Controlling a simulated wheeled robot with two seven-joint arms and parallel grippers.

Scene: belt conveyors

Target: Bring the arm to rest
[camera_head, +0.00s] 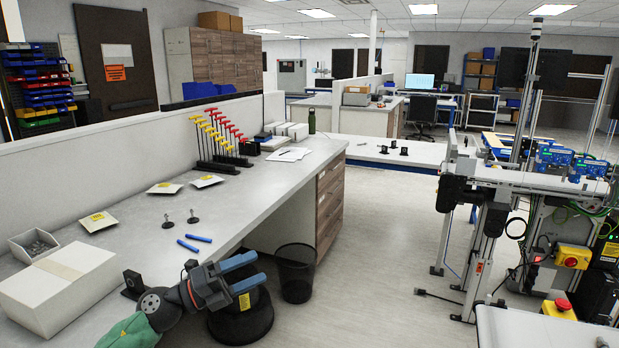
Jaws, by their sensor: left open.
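My left arm comes in from the lower left, with a green section at the bottom edge. My left gripper (259,268) has two blue fingers pointing right, spread apart with nothing visible between them. In the picture it shows in front of the grey workbench's front edge, left of a black mesh bin. Whether it touches the bench cannot be told from this view. My right gripper is not in view.
The workbench (145,215) holds a white box (60,288), two blue pens (192,243), small parts and a rack of red and yellow handled tools (221,138). The black bin (296,273) stands on the floor. A conveyor (522,178) stands right. The middle floor is clear.

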